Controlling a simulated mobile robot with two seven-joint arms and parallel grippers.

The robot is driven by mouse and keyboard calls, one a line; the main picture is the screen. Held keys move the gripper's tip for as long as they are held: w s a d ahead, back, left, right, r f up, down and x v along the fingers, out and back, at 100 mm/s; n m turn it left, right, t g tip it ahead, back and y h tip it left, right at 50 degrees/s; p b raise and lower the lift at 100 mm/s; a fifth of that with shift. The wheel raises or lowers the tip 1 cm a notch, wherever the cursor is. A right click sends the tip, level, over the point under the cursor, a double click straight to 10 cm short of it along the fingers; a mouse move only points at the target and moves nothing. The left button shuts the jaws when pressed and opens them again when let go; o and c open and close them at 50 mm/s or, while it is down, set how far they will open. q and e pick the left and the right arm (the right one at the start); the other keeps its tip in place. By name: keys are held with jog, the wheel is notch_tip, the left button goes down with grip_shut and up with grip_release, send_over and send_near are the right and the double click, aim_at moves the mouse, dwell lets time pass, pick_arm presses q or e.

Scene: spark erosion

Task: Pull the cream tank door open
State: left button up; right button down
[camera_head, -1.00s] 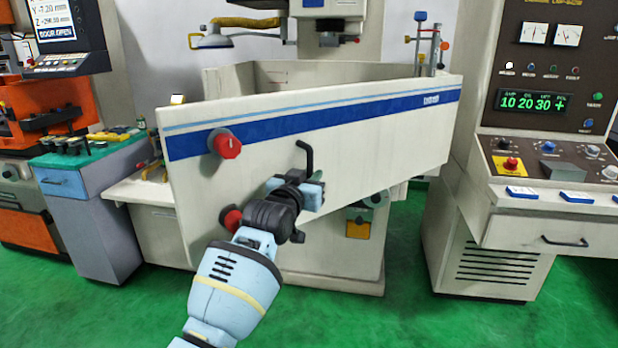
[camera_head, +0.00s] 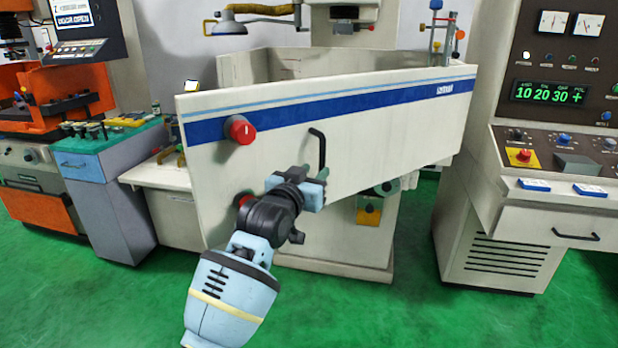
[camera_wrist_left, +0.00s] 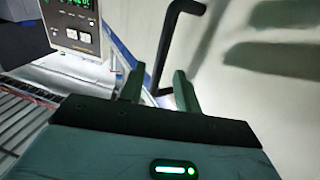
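The cream tank door (camera_head: 370,135), with a blue stripe, stands swung out at an angle from the cream tank (camera_head: 240,68). Its free left edge is toward me and its far end is at the right. A black bar handle (camera_head: 318,147) is on its front face; it also shows in the left wrist view (camera_wrist_left: 178,45). My left gripper (camera_head: 318,180) is at the handle's lower end. In the left wrist view its two fingers (camera_wrist_left: 158,88) are apart, with the bar's lower part seen between them and gaps beside it. My right gripper is not in view.
A red knob (camera_head: 240,130) sits on the door's left part. A control console (camera_head: 500,240) stands at the right, with a drawer handle (camera_head: 575,235). A blue-grey cabinet (camera_head: 100,200) and orange machine (camera_head: 40,205) stand at the left. Green floor is clear in front.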

pick_arm(q)
jog(key=shift+v, duration=1.05)
jog(key=shift+f, duration=0.1)
jog(key=s+a+f+n+g+y, duration=0.15)
jog(key=s+a+f, duration=0.35)
jog(key=f, duration=0.6)
jog(key=s+a+f+n+y, duration=0.15)
jog(key=s+a+f, duration=0.35)
jog(key=f, duration=0.6)
jog(key=s+a+f+n+g+y, duration=0.15)
jog(key=s+a+f, duration=0.35)
jog(key=f, duration=0.5)
jog(key=s+a+f+g, duration=0.1)
jog(key=s+a+f, duration=0.2)
jog(key=s, duration=0.6)
jog(key=s+a+f+g+y, duration=0.1)
jog(key=s+a+f, duration=0.3)
jog(key=s, duration=0.5)
jog(key=s+a+f+g+y, duration=0.1)
jog(key=s+a+f, duration=0.2)
jog(key=s+f, duration=0.3)
jog(key=s+m, duration=0.1)
jog(key=s, duration=0.3)
jog(key=shift+a, duration=0.2)
jog(key=shift+f, duration=0.1)
